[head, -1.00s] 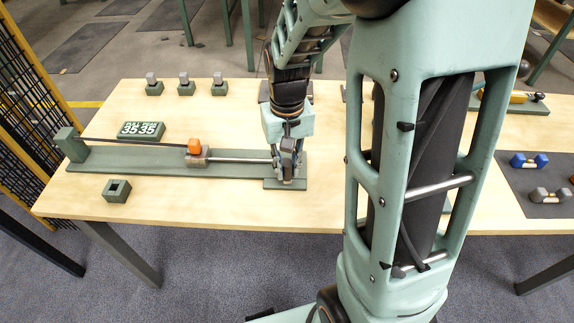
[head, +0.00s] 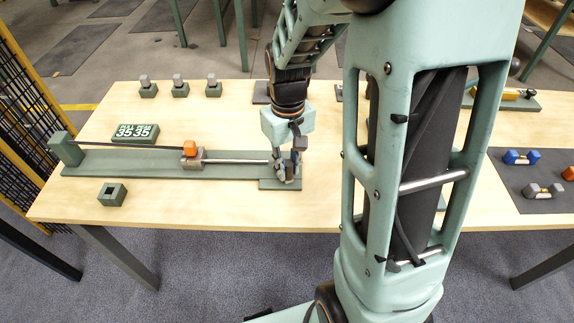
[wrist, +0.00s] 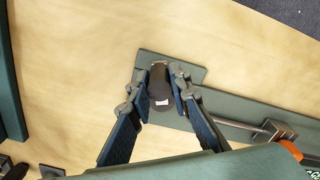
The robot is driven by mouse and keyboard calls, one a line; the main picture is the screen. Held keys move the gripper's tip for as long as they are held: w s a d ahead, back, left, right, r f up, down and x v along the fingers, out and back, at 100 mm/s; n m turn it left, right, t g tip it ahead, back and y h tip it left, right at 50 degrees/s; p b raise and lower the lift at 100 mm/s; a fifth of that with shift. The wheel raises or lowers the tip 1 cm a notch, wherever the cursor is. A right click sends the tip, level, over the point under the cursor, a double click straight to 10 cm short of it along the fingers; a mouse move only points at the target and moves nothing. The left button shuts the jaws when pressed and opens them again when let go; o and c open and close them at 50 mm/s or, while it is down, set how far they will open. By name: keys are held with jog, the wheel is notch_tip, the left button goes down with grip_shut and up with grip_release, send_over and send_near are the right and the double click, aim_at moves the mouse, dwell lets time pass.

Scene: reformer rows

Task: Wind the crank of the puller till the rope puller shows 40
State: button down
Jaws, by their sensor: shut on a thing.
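A metal rod runs from the slider to the crank end at the right. My gripper (head: 287,172) is at the right end of the base. In the wrist view its fingers are shut on the dark round crank handle (wrist: 160,88), one on each side. The crank arm is mostly hidden by my gripper.
Several green blocks with grey tops (head: 179,88) stand at the back left. A hollow green block (head: 112,194) lies in front of the puller. A dark mat with dumbbells (head: 543,190) is at the right. A yellow mesh fence (head: 22,125) borders the left.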

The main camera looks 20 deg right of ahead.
jog(key=c, duration=1.8)
grip_release()
notch_tip(320, 180, up, 12)
